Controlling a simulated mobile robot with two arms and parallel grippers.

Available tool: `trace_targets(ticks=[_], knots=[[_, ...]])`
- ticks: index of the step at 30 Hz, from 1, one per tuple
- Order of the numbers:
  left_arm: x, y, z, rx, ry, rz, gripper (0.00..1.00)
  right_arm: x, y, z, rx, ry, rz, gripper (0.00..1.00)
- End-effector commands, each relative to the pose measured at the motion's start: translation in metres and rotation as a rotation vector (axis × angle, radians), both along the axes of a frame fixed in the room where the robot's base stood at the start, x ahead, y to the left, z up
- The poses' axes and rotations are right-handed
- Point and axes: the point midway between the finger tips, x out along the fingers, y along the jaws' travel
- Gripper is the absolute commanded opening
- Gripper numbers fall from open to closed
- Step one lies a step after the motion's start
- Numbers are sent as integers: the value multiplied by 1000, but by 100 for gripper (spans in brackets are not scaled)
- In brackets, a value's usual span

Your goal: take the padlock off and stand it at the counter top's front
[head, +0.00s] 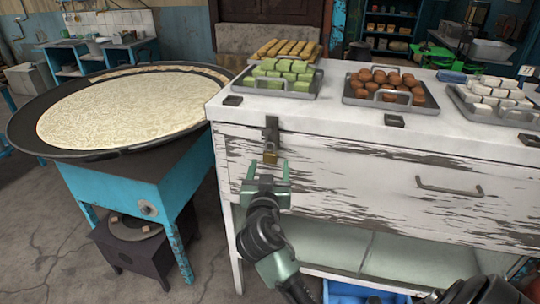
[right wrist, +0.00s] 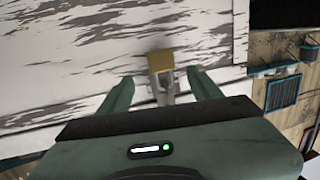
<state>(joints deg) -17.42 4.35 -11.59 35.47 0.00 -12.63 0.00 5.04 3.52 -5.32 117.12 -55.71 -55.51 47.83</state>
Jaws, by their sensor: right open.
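The brass padlock (head: 270,157) hangs from the dark metal hasp (head: 272,132) on the left part of the worn white counter's front. In the right wrist view the padlock (right wrist: 161,61) shows its brass body and grey metal beside it, between my finger tips. My right gripper (head: 269,170) is open, just in front of and slightly below the padlock, with its fingers (right wrist: 160,84) to either side. I cannot tell if a finger touches it. The pale counter top (head: 330,112) has a bare strip along its front edge. My left gripper is not in view.
Trays of green sweets (head: 283,78), brown balls (head: 385,85) and white pieces (head: 495,93) stand on the counter top. Small dark fittings (head: 394,121) sit at its front edge. A drawer handle (head: 449,187) juts out at right. A wide pan (head: 120,110) stands left.

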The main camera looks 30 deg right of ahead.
Motion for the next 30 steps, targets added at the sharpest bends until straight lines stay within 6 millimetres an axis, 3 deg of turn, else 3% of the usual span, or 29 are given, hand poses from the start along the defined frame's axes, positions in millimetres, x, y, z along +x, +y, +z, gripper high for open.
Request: trace_targets(ticks=[9, 17, 20, 24, 30], knots=[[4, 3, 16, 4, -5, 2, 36, 36, -24, -2, -3, 2, 1, 64], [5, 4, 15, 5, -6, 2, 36, 38, -26, -4, 0, 1, 2, 64], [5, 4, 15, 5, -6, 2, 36, 38, -26, -4, 1, 2, 2, 42], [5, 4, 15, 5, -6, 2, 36, 38, -26, -4, 0, 3, 2, 3], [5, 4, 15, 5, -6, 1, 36, 38, -26, -4, -1, 2, 2, 0]])
